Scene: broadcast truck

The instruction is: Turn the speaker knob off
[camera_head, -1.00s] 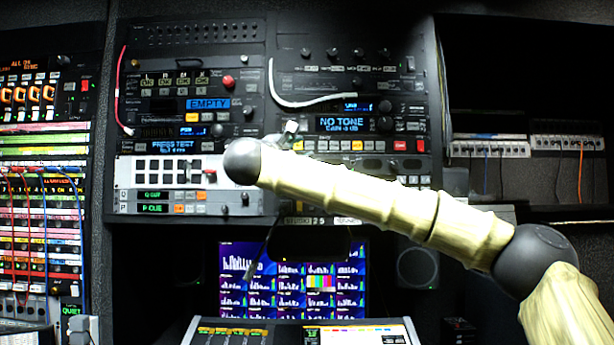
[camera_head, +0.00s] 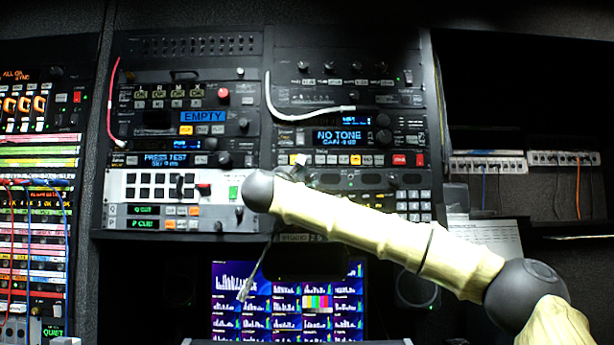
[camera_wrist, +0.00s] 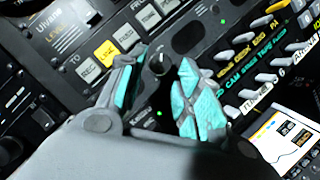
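In the wrist view a round dark knob (camera_wrist: 160,63) with a light pointer mark sits on a dark panel. I cannot read a speaker label beside it. My gripper (camera_wrist: 158,88) has its two teal-padded fingers spread apart, one on each side of the knob. The knob shows in the gap, just beyond the fingertips or level with them; I cannot tell whether either finger touches it. In the head view my own arm covers most of the gripper and the knob in front of the rack.
In the wrist view a lit yellow button (camera_wrist: 106,50) and grey buttons lie left of the knob. White switches (camera_wrist: 255,98) lie to the right, and a bright screen (camera_wrist: 285,138) is lower right. In the head view a monitor (camera_head: 285,300) stands below the rack.

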